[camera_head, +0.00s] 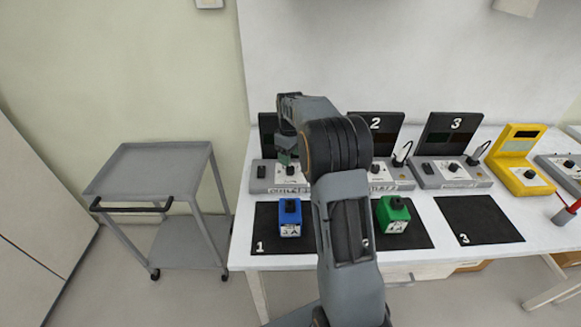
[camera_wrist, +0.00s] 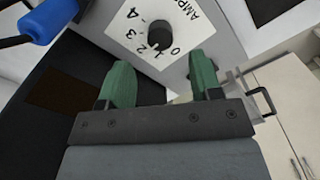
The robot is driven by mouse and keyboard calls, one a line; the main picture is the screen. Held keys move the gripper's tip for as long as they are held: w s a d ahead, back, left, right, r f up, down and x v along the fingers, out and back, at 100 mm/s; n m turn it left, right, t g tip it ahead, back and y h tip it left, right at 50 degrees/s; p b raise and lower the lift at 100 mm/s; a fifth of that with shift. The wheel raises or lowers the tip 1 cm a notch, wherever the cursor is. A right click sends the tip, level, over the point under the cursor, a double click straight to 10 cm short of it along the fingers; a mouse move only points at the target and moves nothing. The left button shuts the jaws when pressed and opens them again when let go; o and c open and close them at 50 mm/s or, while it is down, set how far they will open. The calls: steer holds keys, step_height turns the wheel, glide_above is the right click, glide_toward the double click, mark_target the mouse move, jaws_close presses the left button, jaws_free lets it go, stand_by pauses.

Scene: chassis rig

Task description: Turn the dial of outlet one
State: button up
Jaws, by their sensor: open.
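The outlet one box (camera_head: 260,186) is the leftmost grey unit on the white table, in front of a dark panel (camera_head: 266,135) mostly covered by my arm. Its black dial (camera_head: 290,170) sits on a white plate. In the wrist view a black round dial (camera_wrist: 159,28) stands on a white plate (camera_wrist: 190,42) marked AMPS, with numbers 0 to 4 around it. My gripper (camera_wrist: 161,72) is open, with two green fingers apart and nothing between them. The dial lies just beyond the fingertips, roughly centred between them. In the head view my gripper (camera_head: 286,155) is over the box.
A blue block (camera_head: 289,219) stands on mat 1 (camera_head: 264,242), and a green block (camera_head: 392,216) on the middle mat. Grey units 2 (camera_head: 392,186) and 3 (camera_head: 450,183) and a yellow unit (camera_head: 517,172) stand rightward. A grey cart (camera_head: 150,170) is left of the table.

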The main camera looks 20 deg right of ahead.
mark_target(290, 168)
steer(key=shift+f, duration=2.75)
steer(key=c, duration=0.9)
